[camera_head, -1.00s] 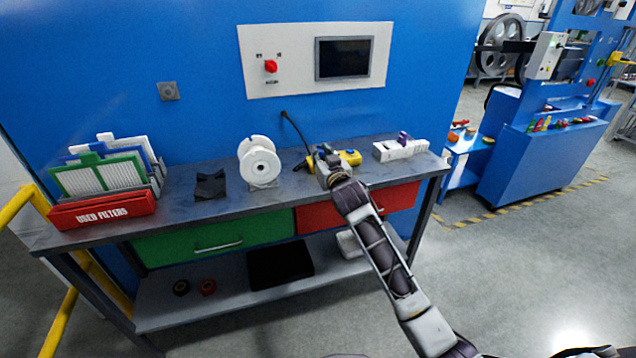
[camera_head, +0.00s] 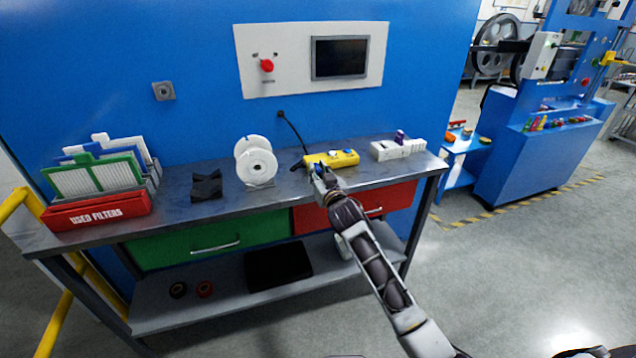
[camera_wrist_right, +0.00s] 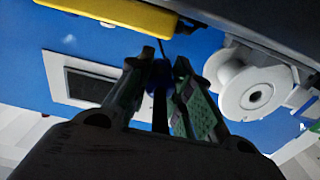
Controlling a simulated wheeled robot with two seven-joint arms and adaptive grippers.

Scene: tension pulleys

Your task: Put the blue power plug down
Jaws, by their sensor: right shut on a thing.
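The blue power plug (camera_wrist_right: 160,76) shows in the right wrist view between the fingertips of my right gripper (camera_wrist_right: 155,85), which is shut on it. In the head view my right gripper (camera_head: 318,172) is at the front edge of the bench, just in front of the yellow power strip (camera_head: 332,159). Only a small bit of blue shows there, and most of the plug is hidden by the fingers. The yellow strip also shows at the top left of the wrist view (camera_wrist_right: 110,14), apart from the plug. My left gripper is not in view.
The grey bench (camera_head: 225,205) also bears a white spool (camera_head: 257,163), a black bracket (camera_head: 206,187), a white box (camera_head: 398,149) and a red used-filters bin (camera_head: 97,212). A black cable (camera_head: 293,132) runs from the wall to the strip. Bench top between spool and strip is mostly clear.

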